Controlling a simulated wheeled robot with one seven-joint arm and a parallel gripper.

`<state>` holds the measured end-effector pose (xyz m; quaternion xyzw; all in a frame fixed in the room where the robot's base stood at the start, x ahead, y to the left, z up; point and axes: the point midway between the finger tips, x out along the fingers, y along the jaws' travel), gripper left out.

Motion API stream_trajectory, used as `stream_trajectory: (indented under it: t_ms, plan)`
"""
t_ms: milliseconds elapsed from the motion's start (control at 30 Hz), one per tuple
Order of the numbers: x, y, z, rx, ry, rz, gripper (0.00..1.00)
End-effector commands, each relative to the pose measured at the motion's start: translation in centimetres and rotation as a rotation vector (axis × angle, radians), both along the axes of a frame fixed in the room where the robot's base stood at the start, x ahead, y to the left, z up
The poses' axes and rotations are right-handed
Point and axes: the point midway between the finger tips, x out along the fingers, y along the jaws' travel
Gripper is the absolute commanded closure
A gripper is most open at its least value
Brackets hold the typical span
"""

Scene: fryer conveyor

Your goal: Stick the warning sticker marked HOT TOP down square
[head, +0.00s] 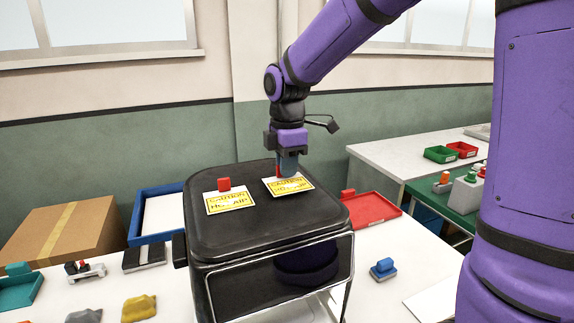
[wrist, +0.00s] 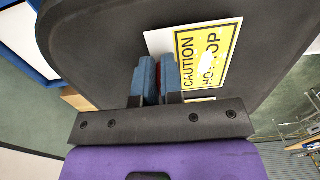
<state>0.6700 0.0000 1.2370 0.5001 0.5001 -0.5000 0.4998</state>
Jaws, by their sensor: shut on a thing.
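My gripper (head: 288,165) points down over the black fryer top (head: 262,225). Its blue fingers, also in the wrist view (wrist: 158,80), are shut on the red tab of a yellow and white sticker (head: 290,187). In the wrist view this sticker (wrist: 205,52) reads CAUTION and HO..OP, with a white glare patch over some letters. It is at or just above the top, near the right back side; I cannot tell whether it touches. A second yellow caution sticker (head: 230,202) with a red tab sits to its left, its lower line ending in AIR or similar.
A blue-rimmed tray (head: 136,222) is behind left, near a cardboard box (head: 62,232). A red tray (head: 377,212) lies to the right. A blue-handled block (head: 383,268) stands on the white table. Green (head: 440,154) and red bins (head: 462,149) are farther back. The front of the fryer top is clear.

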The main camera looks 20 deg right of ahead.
Motion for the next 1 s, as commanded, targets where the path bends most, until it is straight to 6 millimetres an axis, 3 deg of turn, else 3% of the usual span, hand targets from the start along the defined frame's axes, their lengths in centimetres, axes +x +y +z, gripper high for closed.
stream_trajectory:
  t_ms: [1000]
  plan:
    - [-0.01,0.01,-0.60,0.000,0.001,0.000,1.00]
